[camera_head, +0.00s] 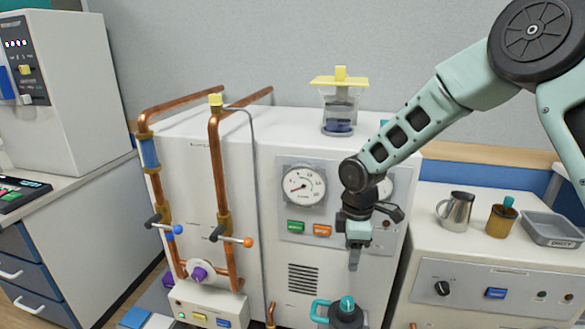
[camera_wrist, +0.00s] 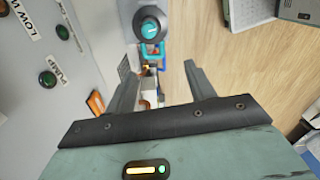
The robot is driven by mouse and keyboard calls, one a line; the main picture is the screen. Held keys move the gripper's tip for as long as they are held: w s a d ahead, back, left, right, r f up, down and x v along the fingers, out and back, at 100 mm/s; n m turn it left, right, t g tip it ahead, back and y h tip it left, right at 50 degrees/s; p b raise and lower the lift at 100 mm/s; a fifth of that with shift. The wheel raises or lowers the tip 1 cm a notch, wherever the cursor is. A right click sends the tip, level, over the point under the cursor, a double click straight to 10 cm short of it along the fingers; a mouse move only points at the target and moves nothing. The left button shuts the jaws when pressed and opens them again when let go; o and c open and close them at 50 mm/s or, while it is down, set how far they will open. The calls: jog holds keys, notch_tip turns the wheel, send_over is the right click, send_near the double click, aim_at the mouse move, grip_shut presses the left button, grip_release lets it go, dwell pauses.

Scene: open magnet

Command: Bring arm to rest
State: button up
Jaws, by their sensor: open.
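My gripper (camera_head: 354,256) hangs pointing down at the end of my mint-green arm, in front of the white machine (camera_head: 226,170). In the wrist view its two grey fingers (camera_wrist: 157,92) stand apart with nothing held between them. The arm reaches in from the upper right and bends down at the wrist. It partly hides a second gauge on the machine's front panel. A dark pot-like object with a teal knob (camera_head: 347,310) stands below the gripper, apart from it. The same teal knob shows beyond the fingers in the wrist view (camera_wrist: 150,27).
Copper pipes (camera_head: 222,180) with valve levers stand at the machine's left. A glass jar (camera_head: 340,110) is on its top. A metal jug (camera_head: 456,211), brown cup (camera_head: 501,218) and grey tray (camera_head: 552,229) stand on the right cabinet.

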jog(key=s+a+r+m+p, duration=0.2)
jog(key=s+a+r, duration=0.1)
jog(key=s+r, duration=0.45)
jog(key=s+a+r+m+p, duration=0.2)
jog(key=s+a+r, duration=0.1)
jog(key=s+r, duration=0.5)
jog(key=s+d+r+m+p, duration=0.1)
jog(key=s+r+m, duration=0.1)
jog(key=s, duration=0.5)
jog(key=s+r+m+p, duration=0.1)
jog(key=s+r+m, duration=0.1)
jog(key=s, duration=0.6)
jog(key=shift+s+d+m+y, duration=0.25)
jog(key=shift+d+m+y, duration=0.05)
jog(key=shift+d, duration=0.05)
jog(key=shift+c, duration=0.3)
